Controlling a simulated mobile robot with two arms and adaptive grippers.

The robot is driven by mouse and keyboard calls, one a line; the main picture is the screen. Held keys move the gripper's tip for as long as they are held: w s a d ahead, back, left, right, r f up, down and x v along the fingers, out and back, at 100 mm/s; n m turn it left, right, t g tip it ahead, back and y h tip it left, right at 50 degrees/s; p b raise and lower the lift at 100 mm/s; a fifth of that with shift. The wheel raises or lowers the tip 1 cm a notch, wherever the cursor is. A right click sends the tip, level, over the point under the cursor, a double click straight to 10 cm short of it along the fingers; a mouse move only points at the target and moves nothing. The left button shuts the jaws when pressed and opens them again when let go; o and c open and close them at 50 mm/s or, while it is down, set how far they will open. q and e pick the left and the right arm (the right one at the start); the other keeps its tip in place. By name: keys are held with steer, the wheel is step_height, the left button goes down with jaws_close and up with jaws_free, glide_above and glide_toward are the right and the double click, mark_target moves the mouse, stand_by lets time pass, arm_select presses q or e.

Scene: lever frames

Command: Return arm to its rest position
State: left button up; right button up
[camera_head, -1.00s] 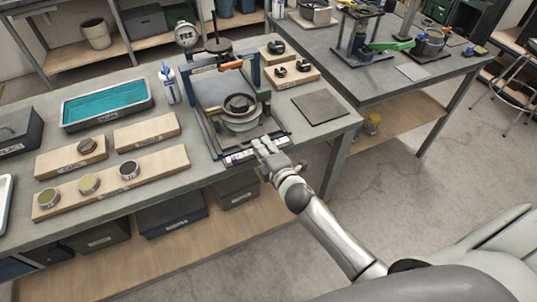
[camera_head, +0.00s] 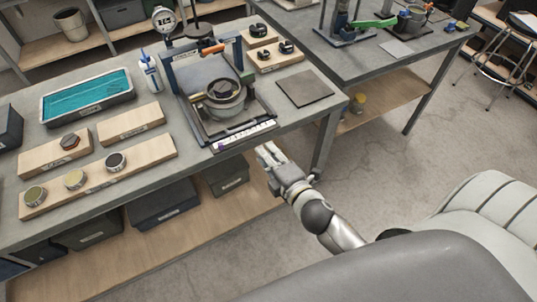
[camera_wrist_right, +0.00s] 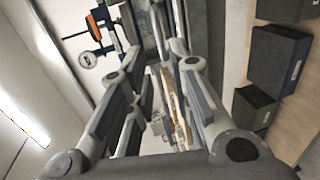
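My right arm reaches in from the lower right of the head view. Its grey gripper (camera_head: 268,155) hangs just off the front edge of the workbench (camera_head: 60,215), close to the press frame with a round metal pot (camera_head: 224,98). In the right wrist view the two fingers of this gripper (camera_wrist_right: 150,45) stand apart with nothing held between them. My left arm and gripper are not in view.
A teal-filled tray (camera_head: 88,96), a white bottle (camera_head: 150,70) and wooden boards with small discs (camera_head: 100,178) stand on the bench. Dark bins (camera_head: 165,205) sit on the shelf below. A stool (camera_head: 505,60) stands at right. Open floor (camera_head: 400,170) lies right of my arm.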

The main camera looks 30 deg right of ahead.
stand_by(0.3)
steer(key=s+d+f+m+g, duration=0.1)
steer(key=s+f+m+g, duration=0.3)
steer(key=f, duration=1)
steer(key=s+f+m+g, duration=0.3)
steer(key=s+f, duration=0.3)
steer(key=f, duration=0.9)
steer(key=s+f+m+g, duration=0.3)
steer(key=s+f, duration=0.6)
steer(key=s, duration=0.5)
steer(key=s+f+m+g, duration=0.4)
steer(key=s+f, duration=0.5)
steer(key=s, duration=0.5)
steer(key=shift+s+d+m+g+h+b, duration=0.35)
steer(key=shift+d+m, duration=0.1)
steer(key=shift+m, duration=0.55)
steer(key=shift+f, duration=0.1)
